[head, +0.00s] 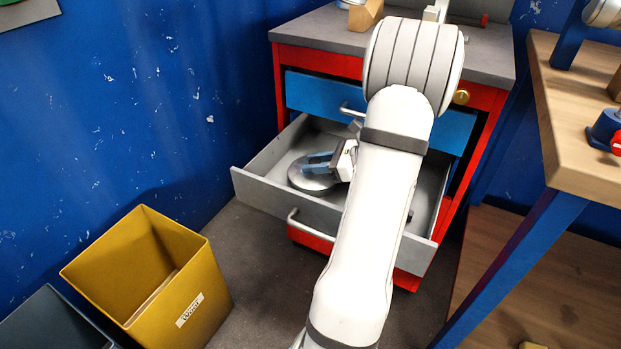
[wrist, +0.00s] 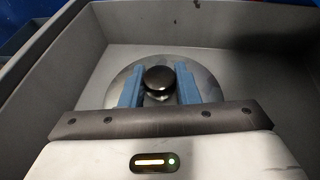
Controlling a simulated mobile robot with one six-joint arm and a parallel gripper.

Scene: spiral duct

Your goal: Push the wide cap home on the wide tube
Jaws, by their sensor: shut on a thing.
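A round, flat grey metal piece with a dark knob, which looks like the wide cap (head: 299,178), lies in the open grey drawer (head: 262,197). It also shows in the wrist view (wrist: 208,82), flat on the drawer floor as far as I can tell. My gripper (head: 306,163) reaches down into the drawer over the disc. In the wrist view its two blue fingers (wrist: 160,76) stand on either side of the dark knob and are shut on it. The fingers and palm hide part of the disc. I cannot make out the wide tube in either view.
The drawer walls surround my gripper closely, with a blue drawer (head: 310,95) shut above. A grey cabinet top (head: 330,30) carries a wooden block (head: 365,14). A yellow waste bin (head: 205,310) stands left. A wooden workbench (head: 575,140) stands right. My arm hides the drawer's middle.

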